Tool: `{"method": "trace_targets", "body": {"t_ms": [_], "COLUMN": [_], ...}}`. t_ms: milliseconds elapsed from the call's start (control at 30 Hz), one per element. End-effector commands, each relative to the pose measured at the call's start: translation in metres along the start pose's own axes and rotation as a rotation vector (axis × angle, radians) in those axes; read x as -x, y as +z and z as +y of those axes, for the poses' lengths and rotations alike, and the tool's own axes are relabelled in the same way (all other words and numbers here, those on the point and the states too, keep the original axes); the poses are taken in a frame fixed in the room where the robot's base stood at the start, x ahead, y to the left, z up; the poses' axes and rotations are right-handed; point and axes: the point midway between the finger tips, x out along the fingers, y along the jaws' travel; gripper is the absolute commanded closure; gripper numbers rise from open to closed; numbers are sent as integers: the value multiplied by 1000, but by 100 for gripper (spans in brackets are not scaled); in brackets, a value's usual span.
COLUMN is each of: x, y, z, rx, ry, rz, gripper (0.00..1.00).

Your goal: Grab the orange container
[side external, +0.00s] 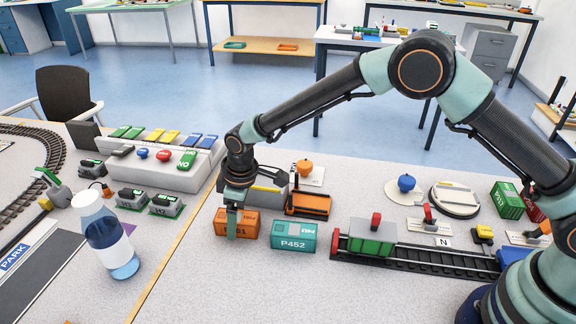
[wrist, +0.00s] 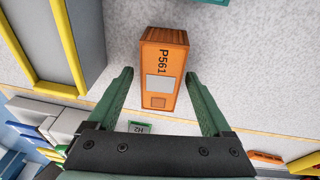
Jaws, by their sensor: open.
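The orange container (side external: 250,224) stands on the grey table, left of the teal container marked P452 (side external: 294,235). In the wrist view the orange container (wrist: 163,70) is marked P561 and lies between and beyond the two green fingertips, with a gap on each side. My gripper (side external: 233,222) is over the orange container and hides part of it in the side view. In the wrist view my gripper (wrist: 159,76) is open, with nothing held. I cannot tell whether a finger touches the container.
A green wagon (side external: 372,238) on a track stands to the right. A bottle (side external: 106,236) and a control panel (side external: 162,163) are at the left. The front middle of the table is clear.

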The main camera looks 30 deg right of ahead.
Motion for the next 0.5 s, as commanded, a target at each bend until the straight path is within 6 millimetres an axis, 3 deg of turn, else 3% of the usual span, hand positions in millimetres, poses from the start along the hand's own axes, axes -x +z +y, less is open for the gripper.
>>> {"method": "trace_targets", "body": {"t_ms": [67, 200, 267, 500], "x": [0, 0, 0, 1], "y": [0, 0, 0, 0], "z": [0, 0, 0, 0], "rx": [0, 0, 0, 0], "ry": [0, 0, 0, 0], "rz": [0, 0, -1, 0], "gripper": [20, 74, 93, 93]}}
